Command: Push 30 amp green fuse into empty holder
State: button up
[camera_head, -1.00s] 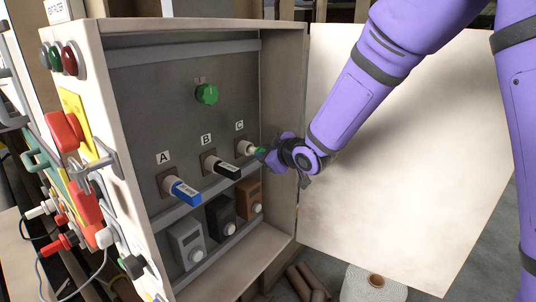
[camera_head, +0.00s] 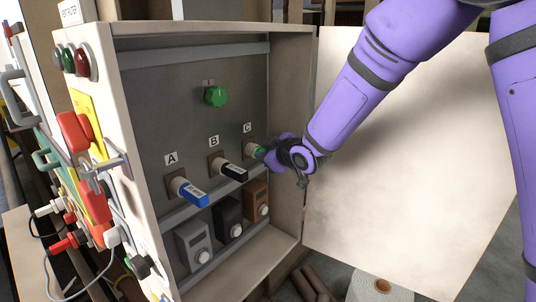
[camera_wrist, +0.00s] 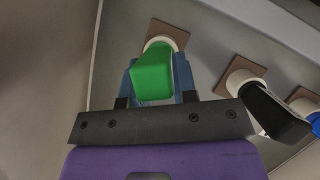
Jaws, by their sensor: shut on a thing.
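The green fuse (camera_wrist: 153,75) is held in my gripper, with its far end at a round white holder on a brown square base in the wrist view. This is holder C (camera_head: 250,146) in the head view. The fuse lines up with the holder; how deep it sits is hidden behind its green body. My gripper (camera_head: 268,156) is shut on the fuse, with blue-grey fingers on both sides of it. Holder B carries a black fuse (camera_head: 234,171) and holder A carries a blue fuse (camera_head: 190,192).
A green knob (camera_head: 215,96) sits above the holders. Grey, black and brown boxes with white knobs stand below, the brown box (camera_head: 257,200) under C. The cabinet's right wall (camera_head: 289,150) and open door (camera_head: 400,170) are close to my arm.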

jog(key=shift+a, duration=0.15)
jog(key=o, duration=1)
jog(key=v, duration=1)
jog(key=shift+s+d+r, duration=0.15)
jog(key=shift+s+d, duration=0.05)
jog(key=shift+s, duration=0.05)
